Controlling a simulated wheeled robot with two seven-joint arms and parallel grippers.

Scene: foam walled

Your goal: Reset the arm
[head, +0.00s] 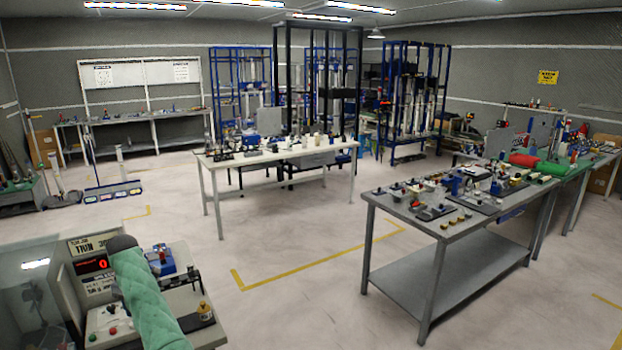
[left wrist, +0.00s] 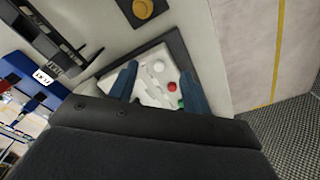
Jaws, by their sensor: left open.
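My left gripper (left wrist: 158,70) shows in the left wrist view, with two blue fingers apart and nothing between them that I can see held. Beyond the fingers is a white button panel (left wrist: 156,88) in a dark frame, with a red button (left wrist: 171,87), a green button (left wrist: 181,103) and pale ones. In the head view the white panel (head: 108,326) lies at the lower left, partly behind a green padded arm section. I cannot tell whether the fingers touch the panel. My left gripper's fingers do not show in the head view. My right gripper is in neither view.
A red display (head: 91,265) and a blue device (head: 163,262) stand near the panel. A white table (head: 212,170) and a grey table (head: 440,235) hold many small parts. Open floor (head: 290,300) lies between the tables, with yellow lines.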

